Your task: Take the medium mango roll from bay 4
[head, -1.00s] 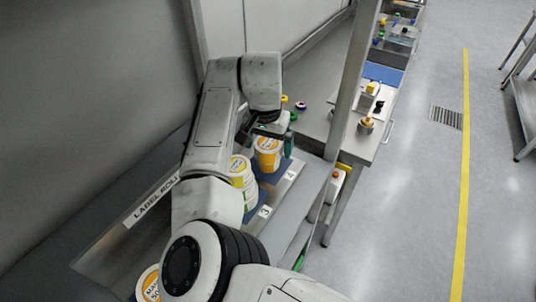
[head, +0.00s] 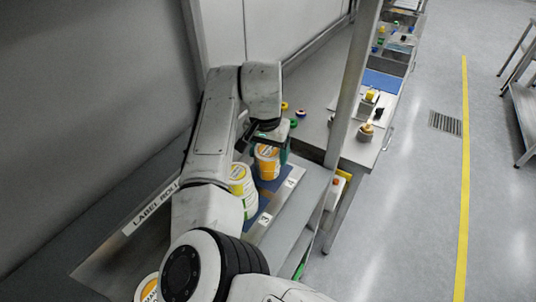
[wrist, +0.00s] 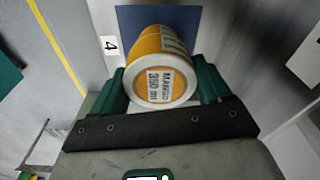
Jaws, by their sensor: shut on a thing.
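The mango roll (wrist: 160,80) is orange with a white core and a label reading "MANGO 350 ml". It lies between the green fingers of my gripper (wrist: 163,88), which is shut on it. In the head view the orange roll (head: 267,165) shows under my gripper (head: 270,140), over bay 4. The number 4 plate (wrist: 110,45) stands beside a blue pad (wrist: 190,18) behind the roll in the wrist view. Whether the roll touches the pad cannot be told.
A stack of rolls (head: 242,185) with a yellow-and-white top stands beside it, near the number 3 plate (head: 265,219). Another roll (head: 148,288) sits at the lower left. A grey post (head: 352,85) rises right of my gripper. A steel bench (head: 318,115) with small coloured items lies beyond.

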